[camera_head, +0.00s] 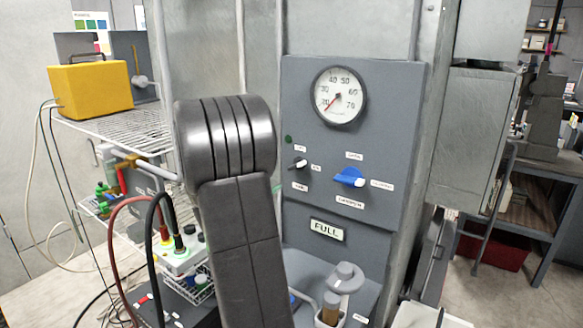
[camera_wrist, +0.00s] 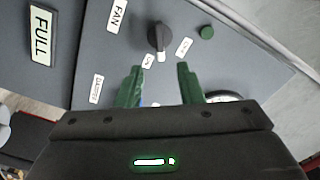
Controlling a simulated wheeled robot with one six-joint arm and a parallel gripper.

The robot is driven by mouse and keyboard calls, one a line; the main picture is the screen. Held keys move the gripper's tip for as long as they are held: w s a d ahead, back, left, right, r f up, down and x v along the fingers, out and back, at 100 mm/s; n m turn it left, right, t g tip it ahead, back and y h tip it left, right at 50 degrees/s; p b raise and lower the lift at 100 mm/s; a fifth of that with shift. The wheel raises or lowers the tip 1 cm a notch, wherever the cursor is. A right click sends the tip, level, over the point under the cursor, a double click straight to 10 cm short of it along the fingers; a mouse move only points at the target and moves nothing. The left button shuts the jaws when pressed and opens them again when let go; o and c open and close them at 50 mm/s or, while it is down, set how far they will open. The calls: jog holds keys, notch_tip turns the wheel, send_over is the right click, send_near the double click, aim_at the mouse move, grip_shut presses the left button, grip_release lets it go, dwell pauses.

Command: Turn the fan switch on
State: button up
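The fan switch is a small black knob with a white pointer on the grey control panel (camera_head: 385,215). It shows in the head view (camera_head: 298,163) and, beyond my fingertips, in the wrist view (camera_wrist: 158,36). A FAN label (camera_wrist: 117,15) is beside it. In the wrist view its white pointer points down toward my gripper; the two small labels near it are too blurred to read surely. My gripper (camera_wrist: 160,68) has two green fingers, apart and empty. The knob lies just past the gap, roughly centred, with no visible contact. In the head view my gripper is not visible.
A green lamp (camera_wrist: 207,32) is near the knob. A blue knob (camera_head: 350,177), a round gauge (camera_head: 339,96) and a FULL sign (camera_head: 327,230) are on the panel. A wire shelf (camera_head: 135,128) with a yellow box (camera_head: 90,91) stands left, with hoses below.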

aim_at(293, 168)
jog(key=p+x, duration=0.2)
jog(key=x, duration=0.9)
jog(key=shift+s, duration=0.1)
jog(key=shift+f, duration=0.1)
grip_shut()
